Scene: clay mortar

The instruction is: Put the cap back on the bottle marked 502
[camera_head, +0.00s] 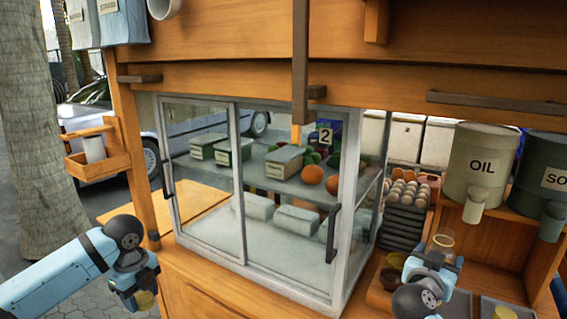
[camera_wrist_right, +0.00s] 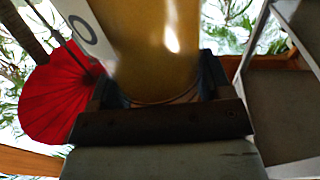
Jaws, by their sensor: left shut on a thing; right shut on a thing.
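My right gripper (camera_head: 436,258) is at the right of the head view, in front of the counter shelves. In the right wrist view its fingers (camera_wrist_right: 160,88) are shut on an amber bottle (camera_wrist_right: 155,45). A white label (camera_wrist_right: 88,32) on it shows a "0"; its other digits are out of view. In the head view the bottle's pale round top (camera_head: 443,239) shows above the gripper. My left gripper (camera_head: 143,288) is at the lower left, outside the stall's corner. It is shut on a small yellowish piece (camera_head: 145,300), perhaps the cap, mostly hidden by the fingers.
A glass display case (camera_head: 238,190) with sliding doors fills the middle between my grippers. An egg stack (camera_head: 408,190) and the OIL drum (camera_head: 481,160) stand behind the right gripper. Small bowls (camera_head: 391,279) are close beside it. A wooden post (camera_head: 138,165) stands near the left gripper.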

